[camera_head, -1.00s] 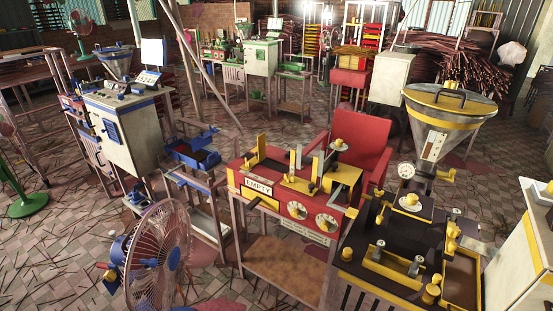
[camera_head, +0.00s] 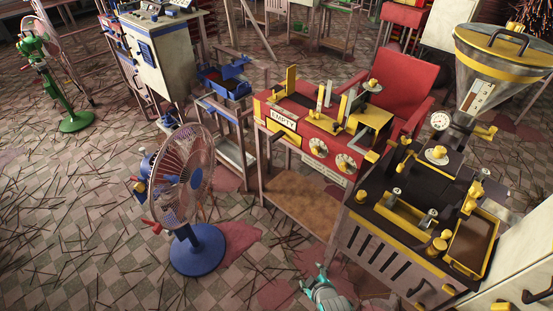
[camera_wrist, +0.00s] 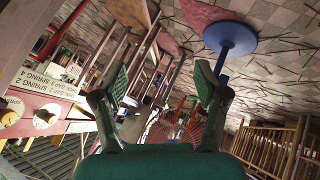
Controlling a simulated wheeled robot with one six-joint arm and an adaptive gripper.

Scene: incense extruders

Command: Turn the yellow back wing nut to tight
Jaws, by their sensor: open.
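The yellow-trimmed extruder (camera_head: 375,245) stands at the right in the head view, with a dark top and a large hopper (camera_head: 487,83). Several small yellow knobs and fittings sit on it, among them a round knob (camera_head: 437,153) towards the back and another (camera_head: 439,243) at the front. Which of them is the back wing nut, and how tight it is, I cannot tell. My gripper (camera_head: 325,292) is teal, low at the bottom edge, in front of and below the extruder's top. In the wrist view my gripper (camera_wrist: 160,78) is open, with nothing between its fingers.
A fan (camera_head: 190,185) on a blue base stands at left. Sticks litter the tiled floor. A pale cabinet (camera_head: 520,255) borders the right.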

